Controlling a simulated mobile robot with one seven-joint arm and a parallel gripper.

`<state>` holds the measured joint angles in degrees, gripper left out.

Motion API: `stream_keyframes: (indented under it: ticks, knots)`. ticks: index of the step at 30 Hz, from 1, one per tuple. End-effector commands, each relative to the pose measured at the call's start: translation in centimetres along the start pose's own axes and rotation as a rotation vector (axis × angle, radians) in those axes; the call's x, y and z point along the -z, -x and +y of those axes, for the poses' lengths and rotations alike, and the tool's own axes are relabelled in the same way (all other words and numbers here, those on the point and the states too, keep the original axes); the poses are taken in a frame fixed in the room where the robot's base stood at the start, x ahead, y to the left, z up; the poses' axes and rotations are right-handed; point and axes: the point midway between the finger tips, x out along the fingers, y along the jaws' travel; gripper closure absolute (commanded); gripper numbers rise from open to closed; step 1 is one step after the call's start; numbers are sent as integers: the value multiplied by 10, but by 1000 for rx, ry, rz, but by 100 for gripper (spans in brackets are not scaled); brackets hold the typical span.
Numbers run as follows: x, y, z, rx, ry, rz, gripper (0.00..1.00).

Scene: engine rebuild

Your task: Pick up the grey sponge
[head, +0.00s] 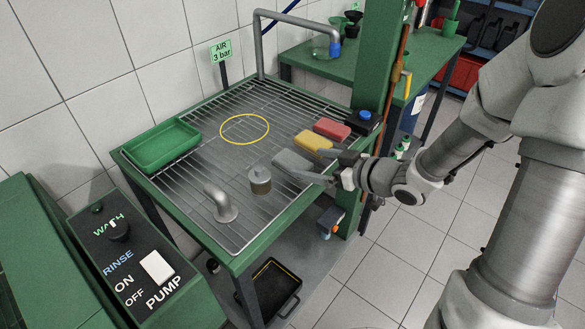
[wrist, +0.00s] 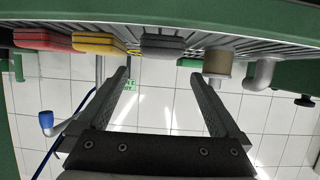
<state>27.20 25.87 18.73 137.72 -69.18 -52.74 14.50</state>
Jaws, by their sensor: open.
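The grey sponge (head: 291,163) lies flat on the wire rack of the wash table, nearest me in a row with a yellow sponge (head: 312,142) and a red sponge (head: 331,129). My gripper (head: 315,165) is open and empty at its right end, close to it; contact cannot be told. In the wrist view, which looks upside down, the grey sponge (wrist: 162,46) sits at the top, above and between the two spread fingers of my gripper (wrist: 162,78). A small gap shows between the fingertips and the sponge there.
A metal cylinder (head: 260,181) stands just left of the grey sponge, with a bent pipe (head: 222,205) beyond it. A green tray (head: 162,147) and a yellow ring (head: 244,129) lie farther back. A green post (head: 378,75) with a blue-topped knob (head: 365,117) rises near the red sponge.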

Motion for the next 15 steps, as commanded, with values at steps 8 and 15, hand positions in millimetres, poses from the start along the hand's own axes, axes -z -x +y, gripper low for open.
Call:
stream_keyframes:
  ticks: [8, 15]
  knots:
    - [-1, -27, 0, 0, 1, 1, 0]
    - [-11, -60, -1, 2, 0, 1, 0]
